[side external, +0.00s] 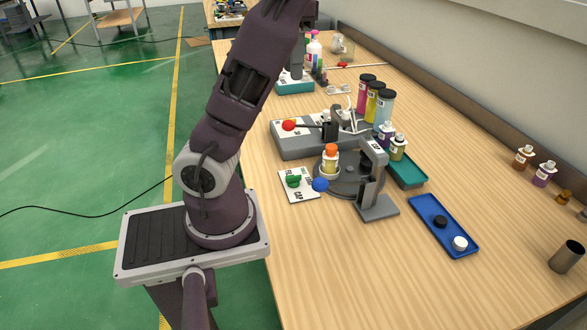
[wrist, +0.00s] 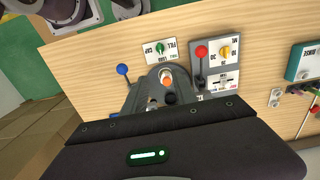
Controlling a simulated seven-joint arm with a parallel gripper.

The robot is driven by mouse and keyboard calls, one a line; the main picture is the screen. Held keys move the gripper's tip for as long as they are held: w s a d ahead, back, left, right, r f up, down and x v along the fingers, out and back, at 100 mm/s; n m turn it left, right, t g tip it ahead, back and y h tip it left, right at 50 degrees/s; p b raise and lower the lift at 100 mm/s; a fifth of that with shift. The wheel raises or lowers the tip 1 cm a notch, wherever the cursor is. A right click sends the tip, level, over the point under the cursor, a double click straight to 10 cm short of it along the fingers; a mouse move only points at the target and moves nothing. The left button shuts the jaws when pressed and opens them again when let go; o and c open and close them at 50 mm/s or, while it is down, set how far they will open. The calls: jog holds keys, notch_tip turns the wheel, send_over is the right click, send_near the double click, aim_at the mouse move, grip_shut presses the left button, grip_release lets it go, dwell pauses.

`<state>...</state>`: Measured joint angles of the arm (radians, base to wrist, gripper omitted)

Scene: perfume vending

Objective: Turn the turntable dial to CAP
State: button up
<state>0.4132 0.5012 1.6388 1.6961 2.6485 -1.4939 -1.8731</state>
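The green dial (side external: 293,181) stands on a white card (side external: 300,195) at the front left of the grey turntable (side external: 349,183). In the wrist view the dial (wrist: 160,47) appears among upside-down labels, with CAP on the left and FILL on the right. I cannot make out which label its pointer faces. A bottle with an orange top (side external: 331,157) stands on the turntable. My gripper's dark body (wrist: 170,145) fills the lower wrist view, apart from the dial.
A blue-knobbed lever (side external: 320,185) stands close beside the dial, and a red-knobbed lever (side external: 289,125) is on the grey station behind. A press-like frame (side external: 373,175) rises at the turntable's right. The front table is clear.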

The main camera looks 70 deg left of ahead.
aim_at(293, 175)
notch_tip(293, 175, down, 29)
jog(key=shift+f, duration=0.2)
jog(key=shift+c, duration=0.2)
grip_shut()
